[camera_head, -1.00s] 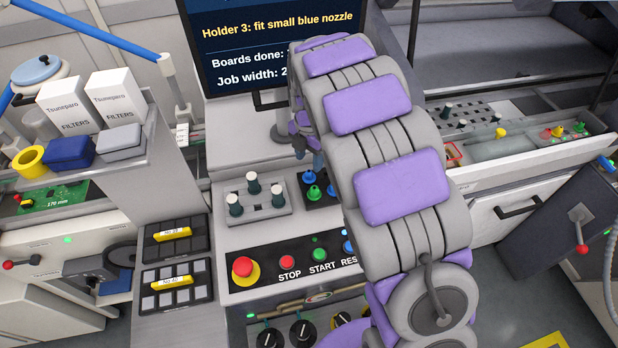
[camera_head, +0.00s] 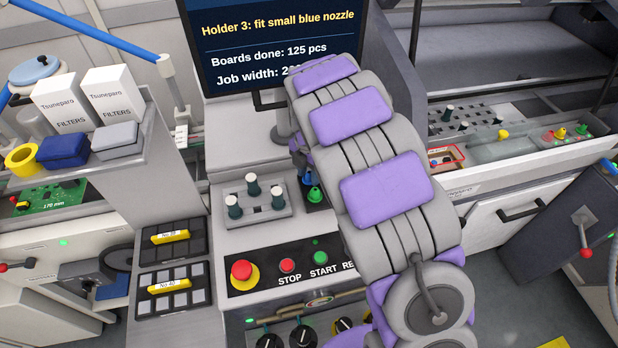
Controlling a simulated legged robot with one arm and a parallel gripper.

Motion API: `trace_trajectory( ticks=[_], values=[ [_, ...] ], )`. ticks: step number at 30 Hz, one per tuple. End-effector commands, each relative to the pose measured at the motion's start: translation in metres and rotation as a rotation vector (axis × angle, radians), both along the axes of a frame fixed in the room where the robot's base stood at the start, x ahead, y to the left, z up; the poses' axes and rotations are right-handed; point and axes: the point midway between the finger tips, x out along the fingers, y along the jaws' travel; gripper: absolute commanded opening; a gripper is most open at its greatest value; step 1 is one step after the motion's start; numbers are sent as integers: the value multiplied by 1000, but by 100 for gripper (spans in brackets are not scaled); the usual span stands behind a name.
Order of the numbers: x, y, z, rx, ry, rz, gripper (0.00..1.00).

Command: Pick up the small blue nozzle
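A blue nozzle (camera_head: 307,178) stands in a dark holder block beside the arm, behind a green nozzle (camera_head: 314,194). The arm partly covers this block, and I cannot tell this nozzle's size class. My arm rises from the lower right and bends over at the top. Only a little of its far end shows beside the blue nozzle; the fingers are hidden, so I cannot tell their opening or whether they touch it.
A grey block (camera_head: 264,212) with three dark nozzles stands left of the arm. The button panel (camera_head: 264,287) is in front. The monitor (camera_head: 222,75) reads "Holder 3: fit small blue nozzle". A perforated rack (camera_head: 485,122) and colored nozzles (camera_head: 561,134) are at right.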

Motion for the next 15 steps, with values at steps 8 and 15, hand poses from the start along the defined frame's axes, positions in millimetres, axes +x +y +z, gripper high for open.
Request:
trace_trajectory(
  ticks=[8,15],
  values=[
    [0,0,0,0,0,0,11],
    [0,0,1,0,0,0,11]
  ],
)
